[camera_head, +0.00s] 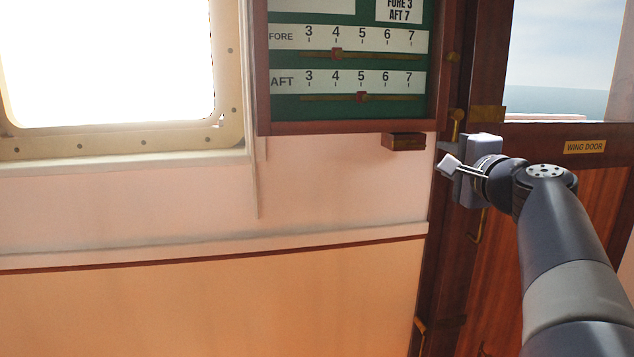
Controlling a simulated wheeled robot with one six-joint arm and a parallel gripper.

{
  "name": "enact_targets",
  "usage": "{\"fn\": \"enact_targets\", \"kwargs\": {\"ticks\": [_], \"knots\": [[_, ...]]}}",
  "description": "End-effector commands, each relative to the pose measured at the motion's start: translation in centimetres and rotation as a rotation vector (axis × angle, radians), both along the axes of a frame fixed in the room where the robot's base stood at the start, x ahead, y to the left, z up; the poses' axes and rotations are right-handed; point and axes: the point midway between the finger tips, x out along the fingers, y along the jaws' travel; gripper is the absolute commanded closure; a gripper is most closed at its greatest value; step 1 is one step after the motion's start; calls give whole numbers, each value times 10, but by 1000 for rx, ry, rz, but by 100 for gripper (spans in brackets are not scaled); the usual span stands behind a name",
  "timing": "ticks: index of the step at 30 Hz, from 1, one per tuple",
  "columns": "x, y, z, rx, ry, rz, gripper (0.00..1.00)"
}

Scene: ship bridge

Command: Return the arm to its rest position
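My arm (565,245) reaches up from the lower right corner and bends over at a dark joint. My gripper (453,172) is at its end, in front of the wooden door frame and just right of and below the draught board. The gripper is seen at a slant and partly hidden by my wrist, so its finger gap is unclear. I see nothing held in it.
The green draught board (348,70) hangs at the top, its FORE slider (337,54) near 4 and AFT slider (362,97) near 5. A small wooden block (403,142) juts out below it. The wing door (577,220) stands right. The lower wall is clear.

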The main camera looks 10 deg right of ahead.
Motion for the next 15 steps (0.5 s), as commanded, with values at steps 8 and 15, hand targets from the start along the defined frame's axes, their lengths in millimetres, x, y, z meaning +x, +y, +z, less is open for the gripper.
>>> {"fn": "enact_targets", "kwargs": {"ticks": [8,15], "knots": [[53,3,0,2,1,4,73],[84,3,1,0,0,1,73]]}}
